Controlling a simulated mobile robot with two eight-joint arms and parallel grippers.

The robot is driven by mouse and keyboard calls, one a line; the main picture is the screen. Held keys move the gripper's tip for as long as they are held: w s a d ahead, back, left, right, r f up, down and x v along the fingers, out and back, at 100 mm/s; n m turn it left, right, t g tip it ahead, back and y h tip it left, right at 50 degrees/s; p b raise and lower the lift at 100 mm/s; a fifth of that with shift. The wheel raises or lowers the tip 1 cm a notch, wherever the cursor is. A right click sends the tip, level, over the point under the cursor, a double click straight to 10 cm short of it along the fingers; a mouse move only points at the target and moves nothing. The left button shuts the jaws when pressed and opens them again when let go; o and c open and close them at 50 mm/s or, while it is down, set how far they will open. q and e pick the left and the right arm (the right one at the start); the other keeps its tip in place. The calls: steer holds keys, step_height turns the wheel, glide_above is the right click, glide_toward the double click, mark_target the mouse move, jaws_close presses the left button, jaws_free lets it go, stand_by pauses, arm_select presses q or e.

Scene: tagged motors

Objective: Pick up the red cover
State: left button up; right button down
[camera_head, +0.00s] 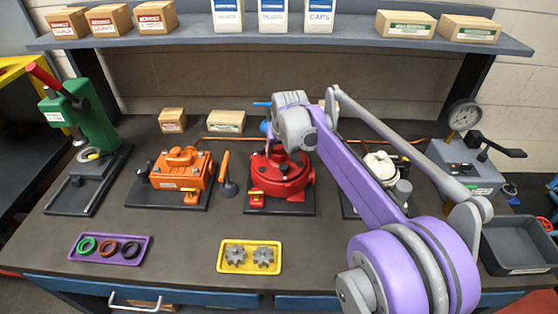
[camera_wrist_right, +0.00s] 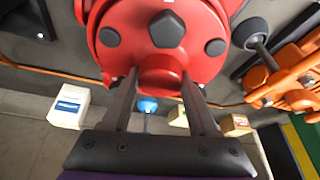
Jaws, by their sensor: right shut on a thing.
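The red cover (camera_head: 291,178) is round and sits at the red motor on its dark base plate (camera_head: 280,209), at the middle of the bench. In the right wrist view the red cover (camera_wrist_right: 166,32) fills the top, with dark bolt heads on its face. My right gripper (camera_wrist_right: 160,80) is shut on the cover's round red boss, one finger on each side. In the head view my purple and grey right arm reaches over the cover from the right and hides part of it. I cannot tell whether the cover is clear of the motor. My left gripper is not in view.
An orange motor (camera_head: 180,172) and green press (camera_head: 92,120) stand left. A purple tray (camera_head: 142,258), yellow tray (camera_head: 249,269) and empty grey bin (camera_head: 518,242) line the front.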

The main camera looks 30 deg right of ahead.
mark_target(280, 148)
steer(key=shift+r, duration=0.1)
step_height(280, 148, up, 9)
steer(key=shift+r+p, duration=0.2)
steer(key=shift+p, duration=0.1)
steer(key=shift+s+d+f+b, duration=0.1)
steer(key=shift+f+b, duration=1)
steer(key=shift+f, duration=1.85)
steer(key=shift+f+b, duration=0.9)
steer(key=shift+f, duration=1)
steer(key=shift+c, duration=0.4)
jaws_free()
